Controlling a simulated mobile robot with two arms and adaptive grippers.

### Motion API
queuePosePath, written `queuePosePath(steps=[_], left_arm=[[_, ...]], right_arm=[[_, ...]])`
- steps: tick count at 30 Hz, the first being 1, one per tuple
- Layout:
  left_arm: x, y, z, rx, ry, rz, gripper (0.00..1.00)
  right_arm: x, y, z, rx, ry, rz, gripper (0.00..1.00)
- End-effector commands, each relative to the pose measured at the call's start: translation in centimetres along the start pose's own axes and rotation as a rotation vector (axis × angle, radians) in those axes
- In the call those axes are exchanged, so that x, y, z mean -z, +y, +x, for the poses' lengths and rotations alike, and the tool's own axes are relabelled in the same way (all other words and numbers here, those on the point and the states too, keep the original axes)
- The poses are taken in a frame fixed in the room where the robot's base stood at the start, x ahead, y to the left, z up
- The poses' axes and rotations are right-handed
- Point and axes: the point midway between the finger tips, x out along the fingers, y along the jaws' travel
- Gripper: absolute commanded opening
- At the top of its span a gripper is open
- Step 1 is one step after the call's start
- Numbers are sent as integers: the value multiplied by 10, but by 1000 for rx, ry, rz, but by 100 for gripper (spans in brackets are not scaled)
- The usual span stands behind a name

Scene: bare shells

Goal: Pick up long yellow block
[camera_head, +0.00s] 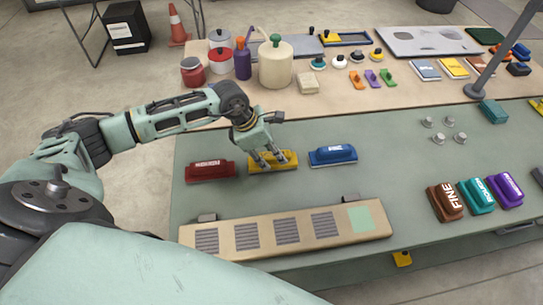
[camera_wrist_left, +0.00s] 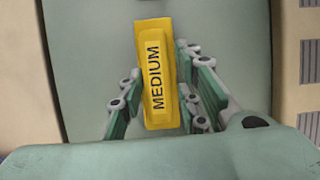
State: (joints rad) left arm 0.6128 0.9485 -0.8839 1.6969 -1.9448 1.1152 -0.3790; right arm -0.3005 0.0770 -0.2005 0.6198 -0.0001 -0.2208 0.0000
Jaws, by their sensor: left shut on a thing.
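The long yellow block (camera_head: 288,160) lies on the green work mat between a red block and a blue block. In the left wrist view it also shows (camera_wrist_left: 155,60), with "MEDIUM" in dark letters on top. My left gripper (camera_head: 268,160) reaches down over it from above. In the left wrist view the fingers (camera_wrist_left: 157,78) stand on either side of the block, and the gripper is shut on it. The block still appears to be at table level; any lift cannot be told. My right gripper is not in view.
The red block (camera_head: 210,172) is close on the left and the blue block (camera_head: 333,155) on the right. A beige rack (camera_head: 290,230) with dark ribbed pads and one light green pad lies in front. Brown, teal and purple blocks (camera_head: 478,196) stand at right. Jars (camera_head: 275,65) stand behind.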

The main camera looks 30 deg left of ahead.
Motion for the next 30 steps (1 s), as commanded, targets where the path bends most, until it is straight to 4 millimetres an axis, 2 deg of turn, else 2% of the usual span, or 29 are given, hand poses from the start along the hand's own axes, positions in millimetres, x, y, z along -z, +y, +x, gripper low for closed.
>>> queuePosePath(steps=[5, 8, 18, 24, 30], left_arm=[[-7, 1, -16, -4, -4, 3, 0], [-15, 1, -33, -6, -6, 4, 0], [-65, -64, -58, -1, -6, 9, 0], [-85, -88, -70, 0, -5, 4, 0], [-93, -100, -75, 0, -2, 2, 0]], right_arm=[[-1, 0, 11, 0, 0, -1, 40], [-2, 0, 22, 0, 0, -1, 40], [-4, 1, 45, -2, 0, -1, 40], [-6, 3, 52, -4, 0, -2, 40], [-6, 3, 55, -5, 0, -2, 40]])
